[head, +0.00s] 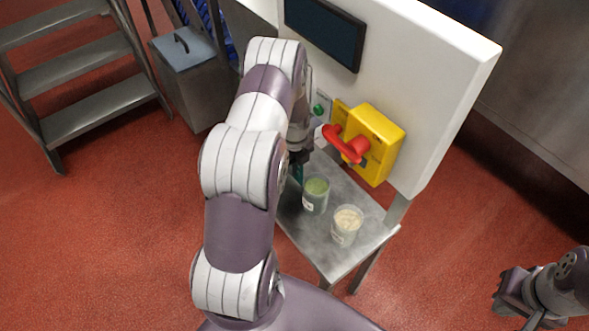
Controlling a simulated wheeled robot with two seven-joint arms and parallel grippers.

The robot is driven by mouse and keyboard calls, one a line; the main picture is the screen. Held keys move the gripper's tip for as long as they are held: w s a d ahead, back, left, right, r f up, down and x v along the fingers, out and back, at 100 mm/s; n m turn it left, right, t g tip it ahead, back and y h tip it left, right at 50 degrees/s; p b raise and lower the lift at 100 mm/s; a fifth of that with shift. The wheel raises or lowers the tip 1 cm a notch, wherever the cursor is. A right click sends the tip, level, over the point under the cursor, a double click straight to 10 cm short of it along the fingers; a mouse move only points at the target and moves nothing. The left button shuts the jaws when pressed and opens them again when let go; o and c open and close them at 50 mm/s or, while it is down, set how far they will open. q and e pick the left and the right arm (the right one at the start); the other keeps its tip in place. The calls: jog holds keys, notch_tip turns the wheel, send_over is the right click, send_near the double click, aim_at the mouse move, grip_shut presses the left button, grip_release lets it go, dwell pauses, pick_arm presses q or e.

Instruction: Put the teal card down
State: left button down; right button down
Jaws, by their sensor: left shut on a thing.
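The teal card (298,173) shows as a narrow dark teal strip just below my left gripper (301,160), beside the green-filled jar. My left gripper is shut on the card, over the far left part of the small metal table (342,258). My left arm hides part of the gripper and the table's left side. I cannot tell whether the card touches the table. My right gripper (508,290) is at the lower right, away from the table; its fingers are too unclear to read.
A jar with green contents (315,196) and a jar with pale contents (346,226) stand on the table. Behind are a yellow switch box (378,140) with a red handle (345,146), and a dark screen (325,32). Metal steps (85,70) and a grey bin (188,85) stand left.

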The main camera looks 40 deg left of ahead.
pick_arm(q)
notch_tip(320, 180, up, 16)
jog(key=shift+s, duration=0.1)
dwell(0.4)
